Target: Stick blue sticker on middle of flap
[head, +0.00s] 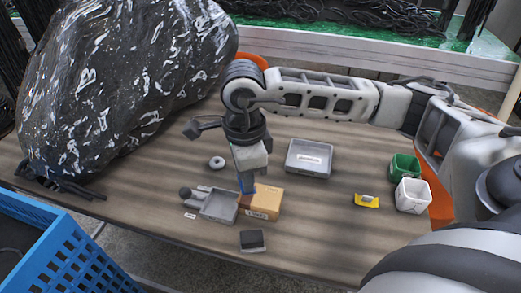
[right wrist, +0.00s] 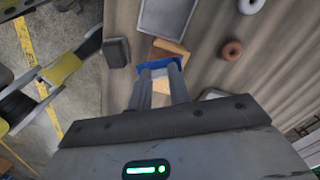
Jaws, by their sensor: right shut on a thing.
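A small cardboard box (head: 265,204) with a printed label on its front stands on the wooden table. My right gripper (head: 247,184) points down over the box's left end and is shut on the blue sticker (head: 248,188). In the right wrist view the blue sticker (right wrist: 157,64) lies across the tips of the fingers, with the brown box (right wrist: 171,47) just beyond it. I cannot tell whether the sticker touches the box. The box's flap cannot be made out clearly, as the gripper covers part of the top. My left gripper is not in view.
A grey tray (head: 219,206) stands left of the box, and a larger grey tray (head: 308,160) behind it. A dark block (head: 252,240) lies in front. A large black bag (head: 115,80) fills the left.

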